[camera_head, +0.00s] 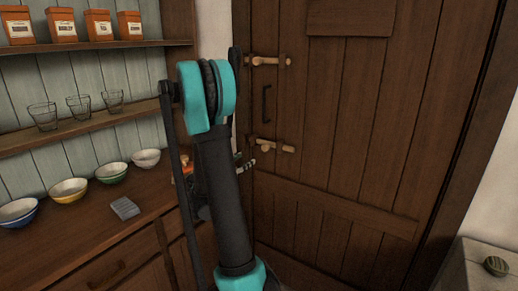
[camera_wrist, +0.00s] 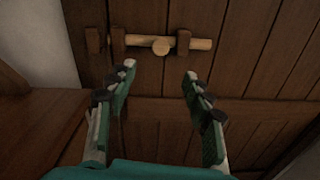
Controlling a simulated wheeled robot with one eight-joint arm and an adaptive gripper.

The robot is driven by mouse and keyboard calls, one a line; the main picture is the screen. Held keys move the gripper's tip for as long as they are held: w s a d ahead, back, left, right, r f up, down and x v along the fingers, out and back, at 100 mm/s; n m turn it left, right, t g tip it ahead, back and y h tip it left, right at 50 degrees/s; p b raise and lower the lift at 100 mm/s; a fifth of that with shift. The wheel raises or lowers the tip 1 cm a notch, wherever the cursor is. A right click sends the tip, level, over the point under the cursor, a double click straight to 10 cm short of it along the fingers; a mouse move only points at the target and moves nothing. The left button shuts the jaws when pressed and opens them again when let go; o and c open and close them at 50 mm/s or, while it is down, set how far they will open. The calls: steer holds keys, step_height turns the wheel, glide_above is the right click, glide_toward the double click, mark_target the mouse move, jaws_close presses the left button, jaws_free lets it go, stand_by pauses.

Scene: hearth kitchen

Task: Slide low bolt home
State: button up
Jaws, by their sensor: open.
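The low bolt (camera_wrist: 200,44) is a pale wooden rod lying level on the dark plank door, with a round knob (camera_wrist: 161,46) at its middle. It runs through dark wooden brackets on the door. Its left end is at the left door bracket (camera_wrist: 118,43), and a gap shows between that bracket and the keeper (camera_wrist: 92,41) on the frame side. The low bolt also shows in the head view (camera_head: 287,149). My gripper (camera_wrist: 160,71) is open and empty, its fingertips apart below the bolt, one to each side of the knob. In the head view my arm hides most of it.
An upper bolt (camera_head: 268,61) and a dark handle (camera_head: 266,103) are higher on the door. A pale ledge (camera_head: 485,262) stands at lower right.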

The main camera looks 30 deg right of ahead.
mark_target(264, 149)
steer(key=x, duration=1.6)
steer(key=shift+d, duration=0.1)
jaws_close()
